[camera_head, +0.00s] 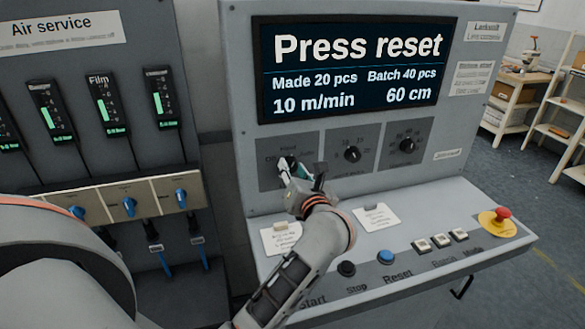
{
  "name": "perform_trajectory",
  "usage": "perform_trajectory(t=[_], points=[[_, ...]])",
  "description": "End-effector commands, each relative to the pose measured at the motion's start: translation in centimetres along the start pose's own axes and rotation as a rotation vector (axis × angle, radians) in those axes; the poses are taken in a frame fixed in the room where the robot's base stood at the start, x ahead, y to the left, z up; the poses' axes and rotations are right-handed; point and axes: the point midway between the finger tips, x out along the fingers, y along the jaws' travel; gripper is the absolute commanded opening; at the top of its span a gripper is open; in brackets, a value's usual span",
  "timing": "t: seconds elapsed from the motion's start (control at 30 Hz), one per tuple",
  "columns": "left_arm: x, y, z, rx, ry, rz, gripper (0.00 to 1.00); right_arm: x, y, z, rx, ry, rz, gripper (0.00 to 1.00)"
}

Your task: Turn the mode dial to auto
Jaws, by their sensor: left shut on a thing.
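The mode dial (291,160) is the leftmost of three black dials on the grey control panel, below the screen. Labels around it include "Off" and "Auto"; the dial is mostly covered by my gripper, so its pointer direction cannot be read. My left gripper (294,168) reaches up from below and is shut on the mode dial. My right gripper is not in view.
The screen (350,65) reads "Press reset". Two more dials, a middle one (352,154) and a right one (407,146), sit beside the mode dial. The sloped desk below has a blue reset button (386,257), a black button (346,268) and a red emergency stop (502,214).

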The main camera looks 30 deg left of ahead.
Motion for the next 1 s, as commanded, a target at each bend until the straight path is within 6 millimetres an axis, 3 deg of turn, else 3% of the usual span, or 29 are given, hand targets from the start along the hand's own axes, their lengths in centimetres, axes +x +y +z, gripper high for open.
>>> perform_trajectory(t=[0.53,1.0], points=[[-0.01,-0.34,-0.18,0.482,0.032,0.037,0.06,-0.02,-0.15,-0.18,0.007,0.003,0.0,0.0],[-0.01,-0.43,-0.18,0.684,0.042,0.054,0.06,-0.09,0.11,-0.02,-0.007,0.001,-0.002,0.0]])
